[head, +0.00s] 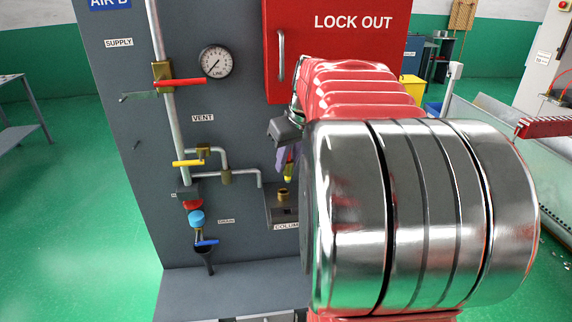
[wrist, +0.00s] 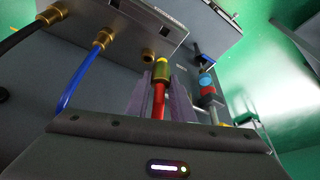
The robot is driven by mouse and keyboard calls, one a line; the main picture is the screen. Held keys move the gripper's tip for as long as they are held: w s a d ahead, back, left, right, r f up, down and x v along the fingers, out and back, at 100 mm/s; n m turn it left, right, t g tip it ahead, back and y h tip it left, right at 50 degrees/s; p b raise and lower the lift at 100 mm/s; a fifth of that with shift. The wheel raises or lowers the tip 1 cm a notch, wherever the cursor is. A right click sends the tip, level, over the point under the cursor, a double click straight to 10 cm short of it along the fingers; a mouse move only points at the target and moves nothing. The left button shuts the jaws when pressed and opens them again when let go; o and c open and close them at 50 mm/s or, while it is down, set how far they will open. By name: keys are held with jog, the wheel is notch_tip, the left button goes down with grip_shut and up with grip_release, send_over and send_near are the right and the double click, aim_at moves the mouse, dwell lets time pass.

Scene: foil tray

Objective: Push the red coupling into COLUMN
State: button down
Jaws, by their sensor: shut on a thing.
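The red coupling (wrist: 158,103) has a brass-green collar and a yellow tip. In the wrist view it sits between the purple fingers of my gripper (wrist: 161,88), which is shut on it. Its tip points toward an empty brass port (wrist: 148,55) on a grey block (wrist: 130,25), with no clear contact. In the head view my gripper (head: 288,165) is partly hidden by my arm. The yellow tip (head: 288,179) shows just above the brass port (head: 283,196) at the COLUMN label (head: 286,226), which is partly covered by my arm.
Black (wrist: 25,32) and blue (wrist: 72,85) hoses fill two other ports of the block. Left of the port, the panel carries a pressure gauge (head: 216,61), pipes, a red lever (head: 180,82), a yellow lever (head: 188,163) and a blue lever (head: 207,243). A red LOCK OUT box (head: 340,35) hangs above.

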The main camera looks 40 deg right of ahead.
jog(key=shift+r, duration=1.1)
jog(key=w+a+f, duration=1)
jog(key=a+f, duration=0.2)
jog(key=a, duration=0.1)
jog(key=w+a+f+n, duration=0.1)
jog(key=a+f, duration=0.5)
jog(key=a, duration=0.3)
jog(key=w+a+f+n+y, duration=0.1)
jog(key=a+f, duration=0.6)
jog(key=a, duration=0.2)
jog(key=shift+w+a, duration=0.2)
jog(key=shift+a, duration=0.15)
jog(key=shift+f, duration=0.1)
